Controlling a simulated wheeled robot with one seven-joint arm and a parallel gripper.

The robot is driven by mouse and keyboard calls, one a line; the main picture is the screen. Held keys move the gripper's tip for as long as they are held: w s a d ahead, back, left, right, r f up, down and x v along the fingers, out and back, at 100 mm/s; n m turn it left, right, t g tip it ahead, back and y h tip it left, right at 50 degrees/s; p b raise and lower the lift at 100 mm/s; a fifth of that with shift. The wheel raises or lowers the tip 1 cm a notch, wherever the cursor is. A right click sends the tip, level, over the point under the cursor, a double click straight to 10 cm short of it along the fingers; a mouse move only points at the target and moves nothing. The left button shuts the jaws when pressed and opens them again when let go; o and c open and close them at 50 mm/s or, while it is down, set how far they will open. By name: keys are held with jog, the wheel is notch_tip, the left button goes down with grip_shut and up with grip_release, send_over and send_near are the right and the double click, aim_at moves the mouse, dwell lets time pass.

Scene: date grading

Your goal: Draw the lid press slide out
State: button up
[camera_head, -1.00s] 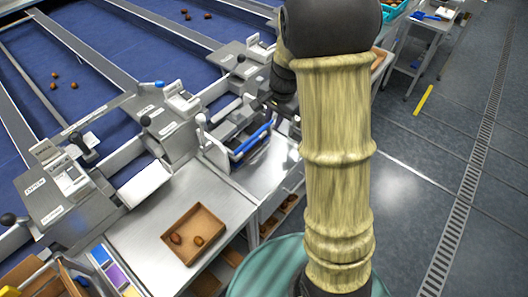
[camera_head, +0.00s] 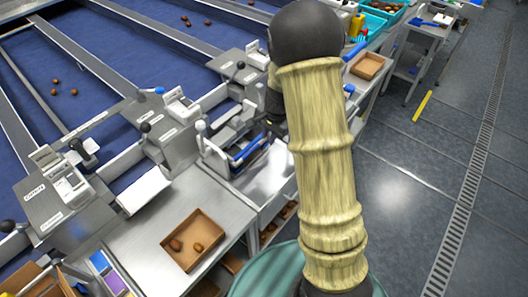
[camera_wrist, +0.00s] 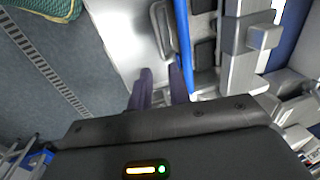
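The lid press (camera_head: 232,145) is a grey metal unit at the bench edge, with a blue bar (camera_head: 250,150) along its front. In the wrist view the blue bar (camera_wrist: 182,45) runs upward from near the right fingertip, beside a grey loop-shaped part (camera_wrist: 160,30). My gripper (camera_wrist: 160,85) has its two dark fingers apart, with a gap between them and nothing seen held. The bar's lower end is close to the right finger; I cannot tell whether they touch. In the head view my gripper is mostly hidden by my arm beside the press.
A brown tray (camera_head: 194,240) with dates stands on the steel bench (camera_head: 143,248) at the lower left. Grey machine housings (camera_head: 172,135) line the blue belts (camera_head: 95,90). Open floor (camera_head: 405,200) lies to the right, with a yellow strip (camera_head: 422,106).

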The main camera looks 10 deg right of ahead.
aim_at(263, 156)
jog(key=f, duration=0.3)
jog(key=w+a+f, duration=0.1)
jog(key=f, duration=0.3)
jog(key=f+p, duration=0.1)
jog(key=f, duration=0.2)
jog(key=shift+w+a+f, duration=0.15)
jog(key=shift+w+f, duration=0.15)
jog(key=shift+w, duration=0.05)
grip_shut()
